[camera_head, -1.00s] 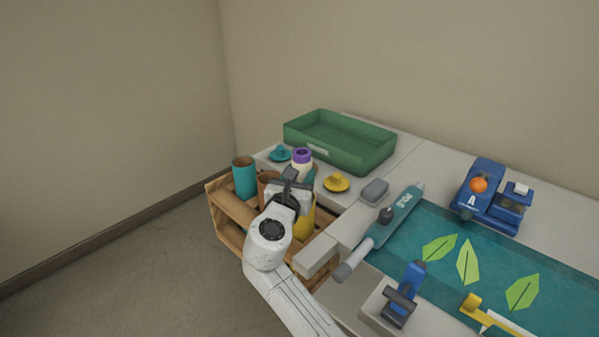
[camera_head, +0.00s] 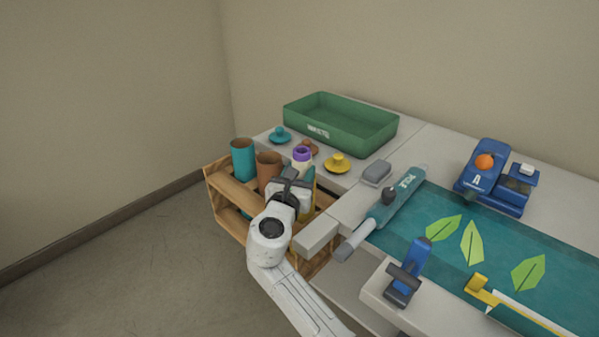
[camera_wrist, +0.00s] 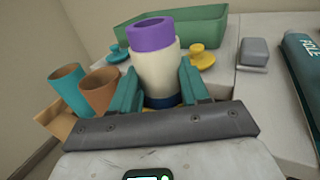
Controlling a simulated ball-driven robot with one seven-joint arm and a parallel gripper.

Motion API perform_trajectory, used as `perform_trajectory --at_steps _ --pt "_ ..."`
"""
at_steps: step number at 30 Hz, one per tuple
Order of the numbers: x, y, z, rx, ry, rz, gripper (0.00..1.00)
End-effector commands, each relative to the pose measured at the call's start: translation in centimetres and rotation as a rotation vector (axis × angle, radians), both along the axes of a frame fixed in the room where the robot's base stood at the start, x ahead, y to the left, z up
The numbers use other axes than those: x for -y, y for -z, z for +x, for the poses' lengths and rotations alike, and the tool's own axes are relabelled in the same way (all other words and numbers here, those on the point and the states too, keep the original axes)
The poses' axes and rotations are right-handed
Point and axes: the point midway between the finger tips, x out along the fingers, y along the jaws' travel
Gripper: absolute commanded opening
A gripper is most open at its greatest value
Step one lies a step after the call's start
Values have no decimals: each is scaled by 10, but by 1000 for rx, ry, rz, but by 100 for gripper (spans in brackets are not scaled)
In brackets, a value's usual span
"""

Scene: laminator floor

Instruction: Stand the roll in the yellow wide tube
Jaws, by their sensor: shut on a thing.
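The roll (camera_wrist: 155,70) is cream-white with a purple end on top and a dark blue band low down. My gripper (camera_wrist: 162,88) is shut on it, with a teal finger on each side, and holds it roughly upright. In the head view the purple end of the roll (camera_head: 302,154) shows just beyond my gripper (camera_head: 297,176), over the wooden rack. The yellow wide tube (camera_head: 313,194) shows only as a narrow strip beside my gripper; my wrist hides most of it. I cannot tell whether the roll's lower end is inside it.
A teal tube (camera_head: 244,162) and a brown tube (camera_head: 267,168) stand in the wooden rack (camera_head: 228,221), left of my gripper. Teal (camera_head: 280,137), brown (camera_head: 310,147) and yellow (camera_head: 338,164) knobbed lids lie behind, before a green tray (camera_head: 370,143). A grey block (camera_head: 376,172) lies right.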

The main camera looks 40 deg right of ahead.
Motion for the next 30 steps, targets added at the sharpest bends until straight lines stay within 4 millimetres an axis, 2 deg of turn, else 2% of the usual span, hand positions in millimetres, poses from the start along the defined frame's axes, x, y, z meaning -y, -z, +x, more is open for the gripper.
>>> perform_trajectory --at_steps 6,7,16,21,29,30 --pt "0 0 0 0 0 0 14" --pt "0 0 0 0 0 0 46" --pt "0 0 0 0 0 0 75" --pt "0 0 0 0 0 0 75" --pt "0 0 0 -1 0 0 100" --pt "0 0 0 -1 0 0 100"
